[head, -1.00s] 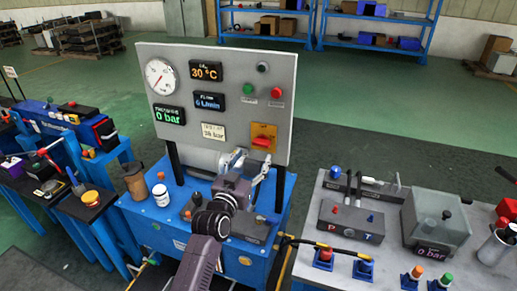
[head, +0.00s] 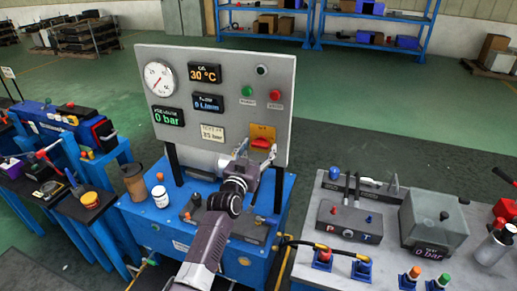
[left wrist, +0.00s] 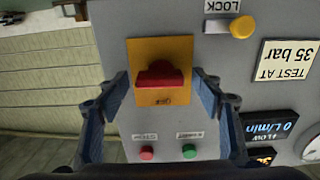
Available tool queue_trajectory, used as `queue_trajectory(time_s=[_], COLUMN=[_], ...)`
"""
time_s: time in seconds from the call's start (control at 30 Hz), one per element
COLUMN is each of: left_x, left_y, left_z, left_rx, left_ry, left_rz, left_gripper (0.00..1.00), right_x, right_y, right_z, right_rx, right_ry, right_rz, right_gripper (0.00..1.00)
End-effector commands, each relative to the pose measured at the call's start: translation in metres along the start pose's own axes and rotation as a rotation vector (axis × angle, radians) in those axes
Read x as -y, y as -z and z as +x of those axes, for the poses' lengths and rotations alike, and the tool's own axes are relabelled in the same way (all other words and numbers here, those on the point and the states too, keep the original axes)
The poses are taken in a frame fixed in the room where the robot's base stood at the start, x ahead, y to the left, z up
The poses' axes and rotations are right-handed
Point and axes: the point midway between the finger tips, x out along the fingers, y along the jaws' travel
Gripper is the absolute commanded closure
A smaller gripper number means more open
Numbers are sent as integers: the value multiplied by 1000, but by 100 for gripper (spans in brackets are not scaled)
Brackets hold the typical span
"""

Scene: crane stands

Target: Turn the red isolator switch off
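The red isolator switch (head: 261,142) is a red handle on a yellow plate (head: 263,130) at the lower right of the grey panel (head: 225,75). In the left wrist view the panel is upside down, and the red switch (left wrist: 162,78) lies across its yellow plate (left wrist: 147,48), its bar level in the picture. My left gripper (head: 256,157) is just below and in front of the switch in the head view. In the left wrist view my left gripper (left wrist: 162,92) is open, one finger on each side of the switch, with gaps. My right gripper is not in view.
A yellow knob (left wrist: 242,27) under a LOCK label sits near the switch. Green (head: 248,90) and red (head: 275,95) buttons are above it. A brown cup (head: 134,180) and white jar (head: 160,195) stand on the blue bench. A grey bench (head: 400,235) is at right.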

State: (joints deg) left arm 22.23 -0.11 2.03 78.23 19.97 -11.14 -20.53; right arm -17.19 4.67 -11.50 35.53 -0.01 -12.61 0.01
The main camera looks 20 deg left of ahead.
Motion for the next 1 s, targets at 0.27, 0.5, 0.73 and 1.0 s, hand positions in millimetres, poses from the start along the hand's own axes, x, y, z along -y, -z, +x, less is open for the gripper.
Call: queue_trajectory(time_s=[0.27, 0.5, 0.73, 1.0], left_x=[0, 0, 0, 0], left_y=[0, 0, 0, 1], left_z=[0, 0, 0, 0], left_rx=[0, 0, 0, 1], left_ry=[0, 0, 0, 0], left_rz=[0, -4, -60, -246], left_gripper=[69, 81, 81, 81], right_x=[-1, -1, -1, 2], right_y=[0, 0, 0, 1], right_z=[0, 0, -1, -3], right_rx=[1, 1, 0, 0], right_ry=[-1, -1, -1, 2], right_rz=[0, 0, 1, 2], right_gripper=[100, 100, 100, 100])
